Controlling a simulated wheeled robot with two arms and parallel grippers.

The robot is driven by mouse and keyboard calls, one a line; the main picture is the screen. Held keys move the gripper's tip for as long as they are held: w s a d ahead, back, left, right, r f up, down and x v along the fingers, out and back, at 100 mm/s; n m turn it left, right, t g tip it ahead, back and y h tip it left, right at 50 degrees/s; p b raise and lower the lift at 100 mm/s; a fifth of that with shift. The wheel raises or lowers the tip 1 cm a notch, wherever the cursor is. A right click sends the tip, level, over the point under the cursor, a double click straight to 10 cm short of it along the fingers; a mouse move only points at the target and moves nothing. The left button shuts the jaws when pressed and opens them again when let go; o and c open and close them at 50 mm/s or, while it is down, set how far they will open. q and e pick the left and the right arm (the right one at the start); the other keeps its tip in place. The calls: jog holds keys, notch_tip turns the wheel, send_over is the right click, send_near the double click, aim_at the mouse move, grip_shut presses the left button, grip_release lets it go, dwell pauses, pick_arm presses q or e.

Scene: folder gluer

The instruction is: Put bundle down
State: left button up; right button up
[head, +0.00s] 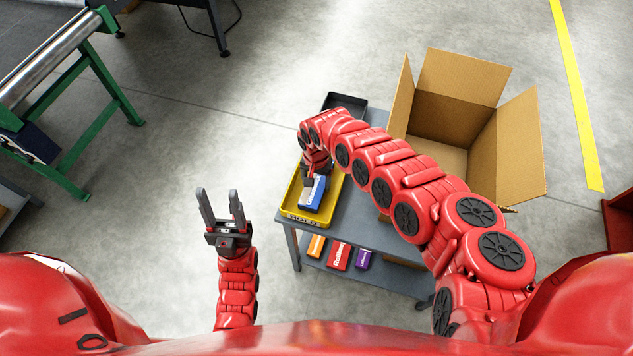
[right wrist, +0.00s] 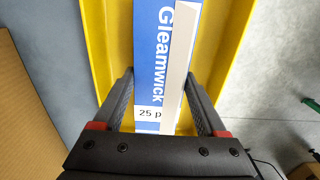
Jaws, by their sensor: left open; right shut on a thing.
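The bundle (head: 312,191) is a blue and white carton stack at the yellow tray in the head view. In the right wrist view the bundle (right wrist: 165,50) shows the word "Gleamwick" and a "25 p" label. My right gripper (head: 308,178) is shut on the bundle, with one finger at each side. The yellow tray (head: 290,209) lies under and around the bundle; its walls also show in the right wrist view (right wrist: 232,45). Whether the bundle touches the tray floor cannot be told. My left gripper (head: 222,208) is open and empty, away from the table over the floor.
The grey table (head: 350,222) carries the tray and a black bin (head: 345,102) at the back. Orange, red and purple boxes (head: 339,254) lie on its lower shelf. An open, empty-looking cardboard box (head: 439,154) stands at right. A green-framed conveyor (head: 97,62) is at far left.

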aim_at(316, 183)
jog(key=shift+f, duration=0.25)
jog(key=shift+f, duration=0.15)
jog(key=o, duration=1.4)
jog(key=shift+o, duration=0.2)
notch_tip(316, 183, up, 12)
